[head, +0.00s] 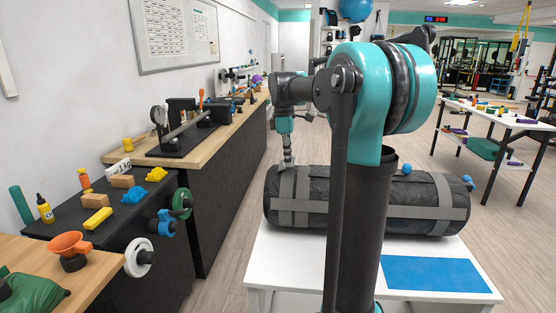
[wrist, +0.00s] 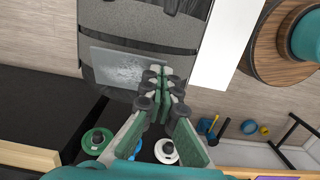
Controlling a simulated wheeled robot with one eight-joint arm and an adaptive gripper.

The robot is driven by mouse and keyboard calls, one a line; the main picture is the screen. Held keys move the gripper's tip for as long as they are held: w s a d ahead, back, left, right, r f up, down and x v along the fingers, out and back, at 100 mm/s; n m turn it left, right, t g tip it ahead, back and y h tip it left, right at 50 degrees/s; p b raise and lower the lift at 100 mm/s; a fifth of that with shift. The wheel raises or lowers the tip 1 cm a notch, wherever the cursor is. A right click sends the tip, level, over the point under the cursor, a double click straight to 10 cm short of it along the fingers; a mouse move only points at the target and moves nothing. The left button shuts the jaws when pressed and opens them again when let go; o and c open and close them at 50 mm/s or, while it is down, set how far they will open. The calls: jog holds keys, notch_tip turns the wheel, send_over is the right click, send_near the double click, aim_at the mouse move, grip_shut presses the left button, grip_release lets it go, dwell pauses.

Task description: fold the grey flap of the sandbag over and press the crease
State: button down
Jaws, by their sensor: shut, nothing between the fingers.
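The sandbag (head: 400,200) is a dark grey cylinder with lighter grey straps, lying on its side on a white table (head: 262,262). My gripper (head: 287,164) points down at the top of its left end, with the fingers together and empty. In the wrist view the fingertips (wrist: 158,82) are over the right edge of a lighter grey rectangular flap (wrist: 112,66) that lies against the dark bag (wrist: 120,22). The flap has a whitish speckled patch. I cannot tell whether the fingertips touch it. My arm hides the middle of the bag in the head view.
A blue mat (head: 435,274) lies on the table's front right. At left, a black bench (head: 130,240) holds small blocks and has discs on its side. Another white table (head: 490,115) stands at right. The floor between the bench and the white table is clear.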

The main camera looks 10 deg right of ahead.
jog(key=shift+d+f, duration=0.1)
jog(key=shift+f, duration=0.1)
jog(key=shift+d+f, duration=0.1)
jog(key=shift+f, duration=0.55)
dwell(0.8)
jog(key=shift+r, duration=0.1)
jog(key=shift+a+r, duration=0.15)
jog(key=shift+r, duration=1.55)
jog(key=shift+a+r, duration=0.15)
jog(key=shift+r, duration=1.55)
